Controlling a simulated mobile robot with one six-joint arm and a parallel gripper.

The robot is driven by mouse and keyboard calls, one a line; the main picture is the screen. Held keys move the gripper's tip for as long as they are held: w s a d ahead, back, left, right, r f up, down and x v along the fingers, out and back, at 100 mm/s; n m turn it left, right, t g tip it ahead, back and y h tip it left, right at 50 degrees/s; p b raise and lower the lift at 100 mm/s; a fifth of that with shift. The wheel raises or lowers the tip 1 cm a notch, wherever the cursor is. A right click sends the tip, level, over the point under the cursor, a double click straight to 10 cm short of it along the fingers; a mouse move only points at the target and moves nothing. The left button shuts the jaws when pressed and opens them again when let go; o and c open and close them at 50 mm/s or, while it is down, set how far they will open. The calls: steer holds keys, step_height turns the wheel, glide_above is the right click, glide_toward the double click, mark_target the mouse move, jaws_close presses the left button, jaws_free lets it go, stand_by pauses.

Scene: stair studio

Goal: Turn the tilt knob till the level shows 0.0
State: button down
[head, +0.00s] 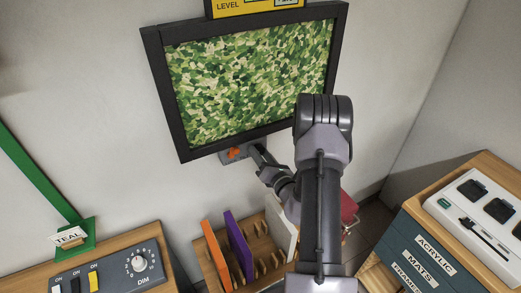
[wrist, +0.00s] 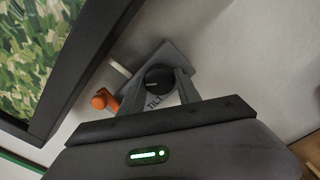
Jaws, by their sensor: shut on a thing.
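The black tilt knob (wrist: 157,78) sits on a grey plate (wrist: 178,53) marked "TILT", below the picture frame. My gripper (wrist: 157,86) is shut on the knob, with one finger on each side of it. In the head view my gripper (head: 258,152) reaches the plate at the frame's lower edge and hides the knob. An orange lever or knob (head: 236,153) stands beside it. The yellow level (head: 252,6) lies on top of the frame; the picture's top edge cuts it off, so its reading cannot be read. The dark picture frame (head: 158,85) hangs tilted, its right side higher.
A rack (head: 208,262) with an orange and a purple board stands below. A labelled drawer cabinet (head: 435,235) stands at right. My arm fills the middle.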

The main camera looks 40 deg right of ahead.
steer(key=m+p, duration=0.3)
steer(key=m, duration=0.2)
steer(key=shift+r+m, duration=0.15)
steer(key=shift+m, duration=0.15)
steer(key=m+p, duration=0.3)
steer(key=m, duration=0.2)
steer(key=shift+a, duration=0.1)
steer(key=shift+m, duration=0.4)
steer(key=c, duration=0.9)
jaws_free()
steer(key=shift+o, duration=0.2)
steer(key=v, duration=1.7)
steer(key=shift+s, duration=0.25)
